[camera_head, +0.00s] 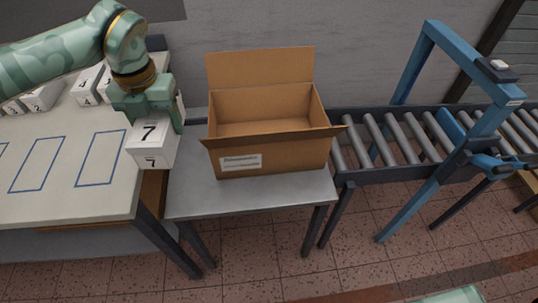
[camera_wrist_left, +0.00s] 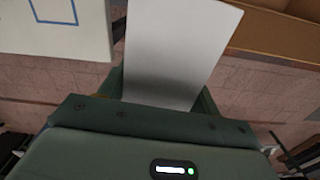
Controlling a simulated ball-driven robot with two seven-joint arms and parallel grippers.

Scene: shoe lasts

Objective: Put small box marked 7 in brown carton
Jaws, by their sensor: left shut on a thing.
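The small white box marked 7 (camera_head: 152,145) is in my left gripper (camera_head: 152,112), which is shut on it. In the head view it hangs near the right edge of the white table, left of the brown carton. The box also shows as a plain pale face in the left wrist view (camera_wrist_left: 178,50), between the fingers. The brown carton (camera_head: 265,152) stands open on a grey stand, its back flap up and its front flap folded outward. A part of the carton shows at the top right of the left wrist view (camera_wrist_left: 285,32). My right gripper is not in view.
Other white numbered boxes (camera_head: 45,96) stand at the back of the white table (camera_head: 60,205), which has blue outlined rectangles. The grey stand (camera_head: 250,195) has bare room before the carton. A roller conveyor (camera_head: 390,140) with a blue frame (camera_head: 412,65) lies to the right.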

